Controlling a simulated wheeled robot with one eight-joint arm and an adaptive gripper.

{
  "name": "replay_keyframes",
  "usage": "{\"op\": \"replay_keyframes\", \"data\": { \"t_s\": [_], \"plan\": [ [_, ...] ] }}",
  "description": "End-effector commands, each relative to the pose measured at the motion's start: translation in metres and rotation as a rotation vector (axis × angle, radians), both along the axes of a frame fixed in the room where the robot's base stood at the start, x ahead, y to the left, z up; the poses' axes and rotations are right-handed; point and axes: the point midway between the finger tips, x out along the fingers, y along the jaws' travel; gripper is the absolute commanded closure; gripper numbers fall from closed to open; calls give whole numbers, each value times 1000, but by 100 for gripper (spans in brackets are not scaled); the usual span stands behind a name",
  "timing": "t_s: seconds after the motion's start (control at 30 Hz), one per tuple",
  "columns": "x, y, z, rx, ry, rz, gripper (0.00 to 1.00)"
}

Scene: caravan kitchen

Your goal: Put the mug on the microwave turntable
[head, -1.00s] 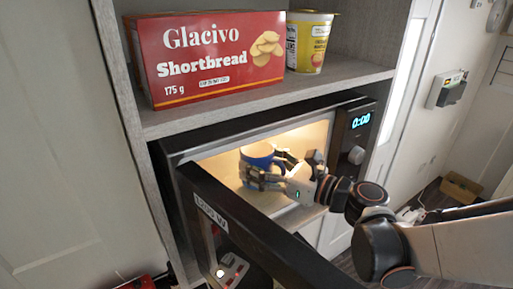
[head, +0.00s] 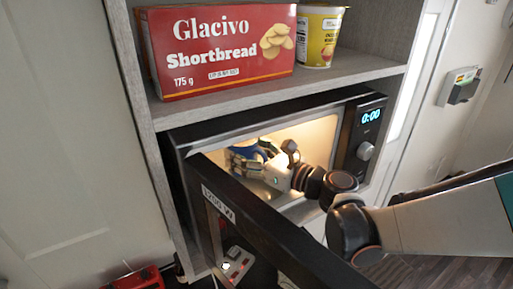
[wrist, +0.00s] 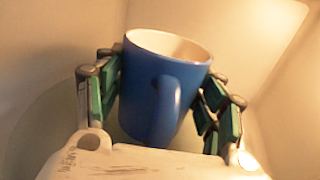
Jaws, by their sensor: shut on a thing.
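The blue mug (wrist: 148,85), with a pale inside and its handle towards the wrist camera, is between my gripper's fingers (wrist: 165,72). My gripper is shut on it, with green-padded fingers on both sides. In the head view my gripper (head: 255,155) is inside the lit microwave (head: 270,118), and it mostly hides the mug there. The mug is near upright with a slight lean in the wrist view. A curved glassy edge, seemingly the turntable (wrist: 55,122), shows beneath and left of it. I cannot tell whether the mug's base touches it.
The open microwave door (head: 270,235) slants across the front, left of and below my arm. The control panel (head: 366,135) borders the opening on the right. A shortbread box (head: 220,50) and a yellow cup (head: 320,35) stand on the shelf above.

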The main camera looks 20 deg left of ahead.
Motion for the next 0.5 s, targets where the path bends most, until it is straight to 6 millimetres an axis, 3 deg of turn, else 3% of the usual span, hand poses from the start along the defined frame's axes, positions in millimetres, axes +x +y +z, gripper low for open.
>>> {"op": "replay_keyframes", "data": {
  "t_s": [0.33,0.37,0.43,0.5],
  "plan": [
    [0,0,-3,1,1,0,76],
    [0,0,-3,0,0,0,34],
    [0,0,-2,0,0,0,18],
    [0,0,-2,0,0,0,17]
  ]
}}
